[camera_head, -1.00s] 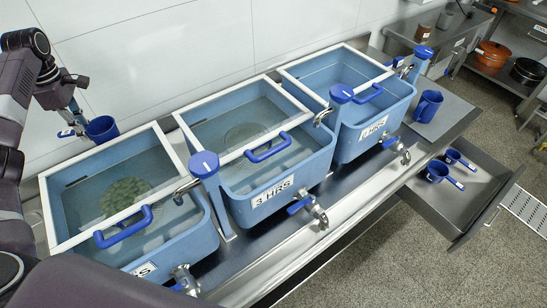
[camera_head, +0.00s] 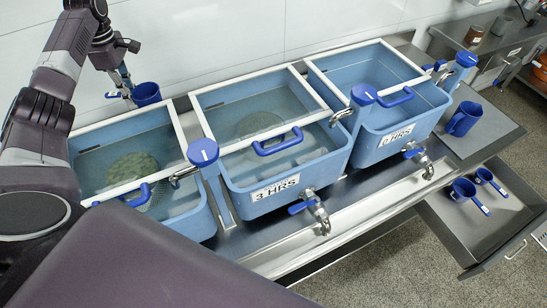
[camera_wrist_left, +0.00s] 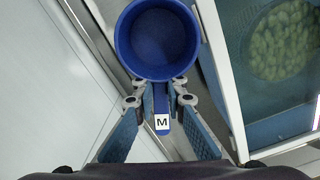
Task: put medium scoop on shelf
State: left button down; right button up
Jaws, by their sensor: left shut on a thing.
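The medium scoop (camera_wrist_left: 160,45) is a round blue cup, with a handle marked "M" in the left wrist view. It also shows in the head view (camera_head: 147,94), above the far edge of the left tank, close to the white wall. My left gripper (camera_head: 124,92) is shut on the scoop's handle, with a finger on each side of it in the left wrist view (camera_wrist_left: 160,100). The scoop looks empty. My right gripper is out of view. I cannot tell which surface is the task's shelf.
Three blue water tanks stand in a row; the middle one (camera_head: 272,168) is labelled "3 HRS". A blue jug (camera_head: 463,119) stands on the metal counter at right. Two smaller blue scoops (camera_head: 464,190) lie in an open metal drawer (camera_head: 467,229). A metal unit (camera_head: 440,42) stands at top right.

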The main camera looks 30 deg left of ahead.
pick_arm(q)
jog(key=shift+s+a+f+b, duration=0.15)
jog(key=shift+f+b, duration=0.2)
jog(key=shift+f, duration=0.2)
notch_tip(320, 180, down, 8)
jog(key=b, duration=0.8)
jog(key=shift+f, duration=0.1)
notch_tip(320, 180, down, 5)
jog(key=shift+f, duration=0.15)
jog(key=shift+f+p, duration=0.35)
jog(key=shift+f, duration=2)
jog(key=c, duration=2)
grip_release()
jog(key=shift+f, duration=0.1)
